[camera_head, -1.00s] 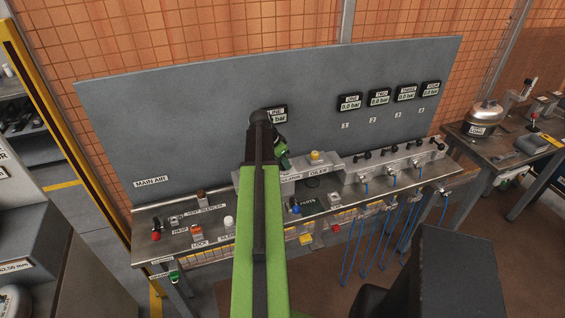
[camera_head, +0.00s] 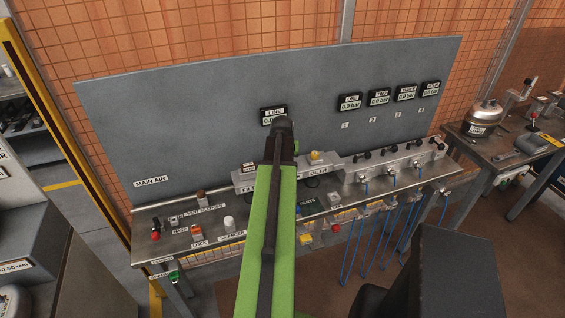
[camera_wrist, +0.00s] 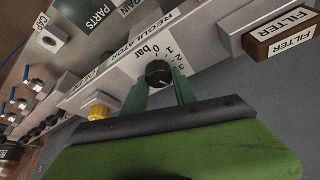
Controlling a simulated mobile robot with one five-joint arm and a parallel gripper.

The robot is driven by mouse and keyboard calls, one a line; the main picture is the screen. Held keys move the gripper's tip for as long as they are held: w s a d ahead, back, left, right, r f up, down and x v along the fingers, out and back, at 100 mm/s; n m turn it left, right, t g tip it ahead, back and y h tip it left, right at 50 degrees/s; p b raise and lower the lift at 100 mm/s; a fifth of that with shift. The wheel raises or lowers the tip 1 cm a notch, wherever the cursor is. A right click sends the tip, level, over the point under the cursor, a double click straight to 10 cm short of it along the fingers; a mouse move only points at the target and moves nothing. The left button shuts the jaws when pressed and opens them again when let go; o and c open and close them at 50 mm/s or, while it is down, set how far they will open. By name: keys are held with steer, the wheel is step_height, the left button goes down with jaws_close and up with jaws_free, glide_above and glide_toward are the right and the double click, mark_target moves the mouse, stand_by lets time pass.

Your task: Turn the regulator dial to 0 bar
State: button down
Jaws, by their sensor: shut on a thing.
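The regulator dial (camera_wrist: 158,73) is a round black knob on a white plate marked REGULATOR, with 0 bar, 1, 2 and 3 around it. My gripper (camera_wrist: 160,87) has its two green fingers on either side of the dial, closed on it. A small light mark shows on the knob's face, but I cannot tell which number it lines up with. In the head view my arm hides the dial and the fingers. The LINE display (camera_head: 273,111) is partly covered by my arm; its reading begins with 0.
A yellow-topped oiler (camera_head: 315,157) stands close right of my arm; its yellow part (camera_wrist: 98,108) is near my fingers. A brown FILTER block (camera_wrist: 283,38) sits on the other side. Several valves and blue hoses (camera_head: 395,205) line the bench's right.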

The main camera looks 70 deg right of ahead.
steer(key=n+t+y, duration=0.1)
steer(key=n, duration=0.2)
steer(key=n+t, duration=0.1)
steer(key=n, duration=0.3)
steer(key=shift+s+d+y, duration=0.1)
steer(key=shift+s+y, duration=0.05)
steer(key=shift+y, duration=0.25)
steer(key=n+y, duration=0.1)
steer(key=n, duration=0.3)
steer(key=shift+t, duration=0.4)
steer(key=n+y, duration=0.2)
steer(key=n, duration=0.2)
steer(key=shift+d+n, duration=0.1)
steer(key=shift+n, duration=0.2)
steer(key=n+y, duration=0.1)
steer(key=n, duration=0.3)
steer(key=shift+y, duration=0.4)
steer(key=n, duration=0.2)
steer(key=n+g+y, duration=0.1)
steer(key=n, duration=0.2)
steer(key=shift+g, duration=0.3)
steer(key=shift+n, duration=0.4)
steer(key=c, duration=1)
jaws_free()
